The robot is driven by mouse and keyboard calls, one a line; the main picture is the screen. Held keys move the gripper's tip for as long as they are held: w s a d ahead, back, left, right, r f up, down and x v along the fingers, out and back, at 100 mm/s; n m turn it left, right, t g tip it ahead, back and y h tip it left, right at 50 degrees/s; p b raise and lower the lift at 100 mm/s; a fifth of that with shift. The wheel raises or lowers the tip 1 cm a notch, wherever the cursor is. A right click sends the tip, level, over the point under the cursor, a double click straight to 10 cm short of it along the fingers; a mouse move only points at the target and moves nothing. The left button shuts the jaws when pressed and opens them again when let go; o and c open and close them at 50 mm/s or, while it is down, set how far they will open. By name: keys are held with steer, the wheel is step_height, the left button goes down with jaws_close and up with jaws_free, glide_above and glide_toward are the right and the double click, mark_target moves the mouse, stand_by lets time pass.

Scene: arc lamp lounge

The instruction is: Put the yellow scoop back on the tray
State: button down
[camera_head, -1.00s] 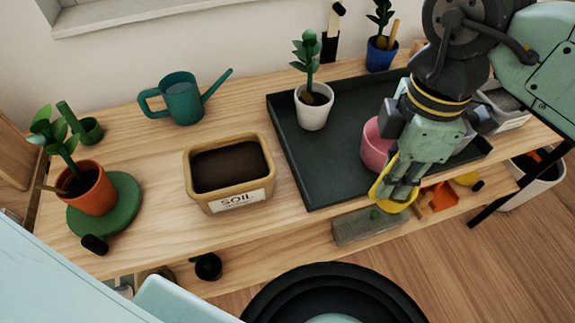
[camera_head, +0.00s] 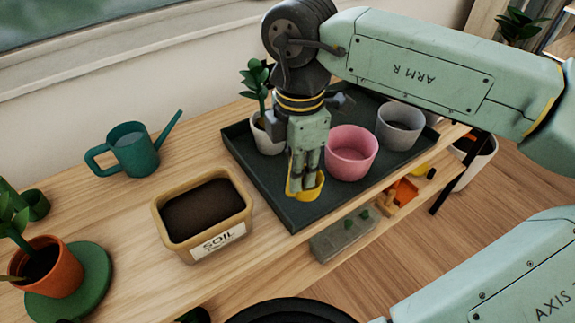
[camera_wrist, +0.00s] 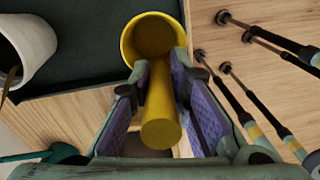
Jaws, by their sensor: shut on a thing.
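My gripper (camera_head: 304,172) points down over the left front part of the dark green tray (camera_head: 266,178). It is shut on the handle of the yellow scoop (camera_head: 310,190). In the wrist view, the scoop's handle (camera_wrist: 160,112) lies between the finger pads and its round cup (camera_wrist: 150,40) lies beyond them. The tray (camera_wrist: 95,50) shows behind the cup, with its edge close by. I cannot tell whether the scoop touches the tray.
A pink pot (camera_head: 351,155) and a grey pot (camera_head: 399,127) stand on the tray right of my gripper. A white plant pot (camera_head: 266,138) stands behind. The soil box (camera_head: 220,241) and watering can (camera_head: 134,152) are to the left. Bare wood (camera_head: 130,205) lies between.

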steer(key=shift+w+a+f+b, duration=0.1)
steer(key=shift+w+a+f, duration=0.2)
steer(key=shift+w+f, duration=0.4)
steer(key=shift+w+a+f+b, duration=0.15)
steer(key=shift+w+a+f, duration=0.2)
steer(key=shift+w+f, duration=0.35)
steer(key=shift+w+a+f+b, duration=0.1)
steer(key=shift+w+a+f, duration=0.2)
steer(key=shift+w+f, duration=0.35)
steer(key=shift+f, duration=0.1)
steer(key=c, duration=1.5)
jaws_free()
steer(key=shift+r, duration=0.35)
steer(key=shift+w+r, duration=0.15)
steer(key=shift+r, duration=0.2)
step_height(320, 180, up, 11)
steer(key=shift+w+a+r+b, duration=0.1)
steer(key=shift+b, duration=0.65)
